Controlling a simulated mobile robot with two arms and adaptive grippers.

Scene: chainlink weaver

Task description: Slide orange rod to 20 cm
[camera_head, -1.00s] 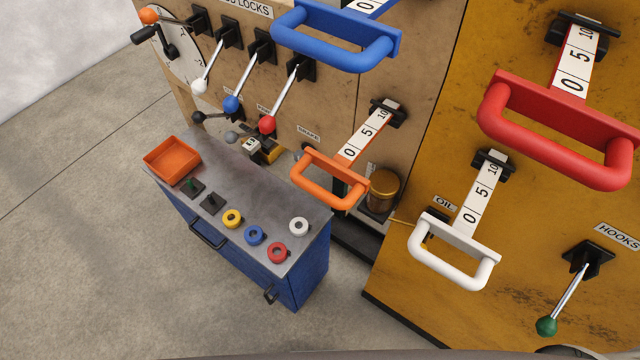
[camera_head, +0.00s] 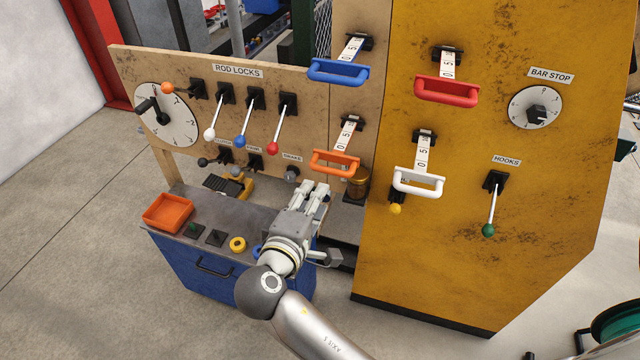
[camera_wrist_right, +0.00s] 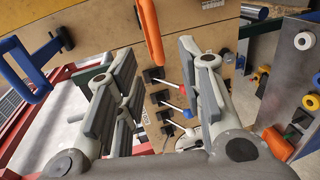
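The orange rod's handle (camera_head: 335,165) is a D-shaped loop on the tan panel. Its white scale strip (camera_head: 346,132) runs back into a black holder, with 0 and 5 readable on it. My right gripper (camera_head: 314,188) is just below and left of the orange handle in the head view, apart from it. In the right wrist view the gripper (camera_wrist_right: 158,85) is open, with empty space between its fingers. The orange handle (camera_wrist_right: 150,30) shows there at the top, between the fingers' directions and not gripped. My left gripper is in neither view.
Blue (camera_head: 338,72), red (camera_head: 446,91) and white (camera_head: 418,181) handles stick out nearby. Rod-lock levers (camera_head: 243,123) stand to the left. Below is a blue cabinet (camera_head: 190,265) with an orange tray (camera_head: 168,212) and coloured rings, partly behind my arm.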

